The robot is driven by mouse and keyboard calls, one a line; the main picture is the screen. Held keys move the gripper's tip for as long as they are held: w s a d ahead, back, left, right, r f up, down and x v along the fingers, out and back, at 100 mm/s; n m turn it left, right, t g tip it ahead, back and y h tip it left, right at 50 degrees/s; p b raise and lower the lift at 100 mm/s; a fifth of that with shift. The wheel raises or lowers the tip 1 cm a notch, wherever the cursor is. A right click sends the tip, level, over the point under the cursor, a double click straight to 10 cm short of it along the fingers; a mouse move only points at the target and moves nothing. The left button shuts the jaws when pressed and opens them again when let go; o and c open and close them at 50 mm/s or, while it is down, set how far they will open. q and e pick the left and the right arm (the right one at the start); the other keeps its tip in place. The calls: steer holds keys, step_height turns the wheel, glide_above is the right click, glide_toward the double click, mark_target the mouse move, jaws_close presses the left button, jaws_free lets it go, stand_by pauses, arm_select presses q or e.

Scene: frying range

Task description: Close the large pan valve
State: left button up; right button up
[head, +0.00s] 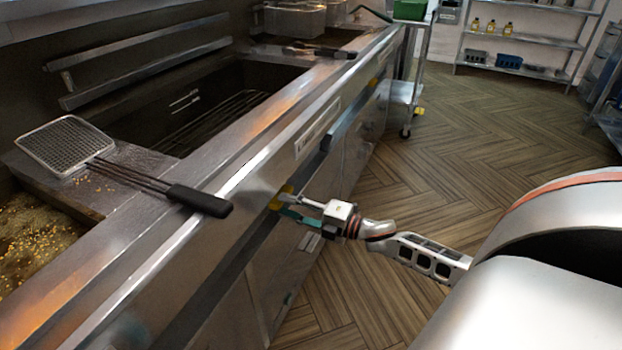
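A yellow valve handle (286,190) shows on the front of the fryer range, just under the overhanging steel edge. Part of it is hidden by the edge and by my gripper. My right gripper (291,206) reaches in from the right with its fingertips at this yellow part. Its two fingers look apart, one above the other. I cannot tell whether they touch the handle. My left gripper is not in view.
A mesh skimmer (65,145) with a black handle (200,200) lies on the range top (150,185), its handle near the front edge. Another yellow part (374,83) shows farther along the front. A wheeled cart (405,95) stands beyond. The wooden floor (470,130) is clear.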

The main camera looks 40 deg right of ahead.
steer(key=v, duration=1)
steer(key=shift+s, duration=0.15)
steer(key=shift+f, duration=0.1)
